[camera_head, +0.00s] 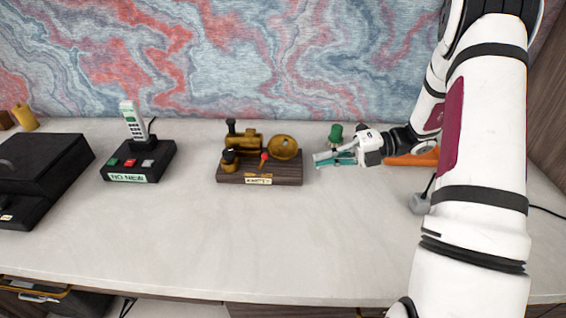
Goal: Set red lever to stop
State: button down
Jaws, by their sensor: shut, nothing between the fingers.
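The red lever (264,157) is a small red knob at the middle of a toy train model in brass tones. The model stands on a dark wooden base (230,179) with a pale label (258,181) on its front; the label is too small to read. A brass engine (243,141) is at its left and a round brass disc (285,147) at its right. The lever's setting is too small to tell. My gripper (318,159) is right of the base, apart from it, with its teal fingers pointing left. It is shut and empty.
A phone (133,122) stands on a black button box (139,163) at left, beside a black case (40,175). A green object (336,134) is just behind my gripper. An orange object (412,160) and a grey one (420,203) lie at right. The front middle desk (270,240) is clear.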

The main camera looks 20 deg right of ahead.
jog(key=shift+w+d+f+m+t, duration=0.2)
jog(key=shift+d+f+m+t, duration=0.05)
jog(key=shift+d+f+m, duration=0.25)
jog(key=shift+w+d+f+m+t, duration=0.15)
jog(key=shift+d+f+m+t, duration=0.1)
jog(key=shift+d+f+m, duration=0.2)
send_near(262, 162)
jog(key=s+a+r, duration=0.1)
jog(key=s+a, duration=0.3)
jog(key=w, duration=0.1)
jog(key=w+a+b, duration=0.1)
jog(key=shift+w+a+f, duration=0.15)
jog(key=shift+w, duration=0.15)
jog(key=shift+w+a, duration=0.15)
jog(key=shift+w, duration=0.2)
jog(key=shift+a+r+p, duration=0.2)
jog(key=shift+r+p, duration=0.05)
jog(key=shift+p, duration=0.25)
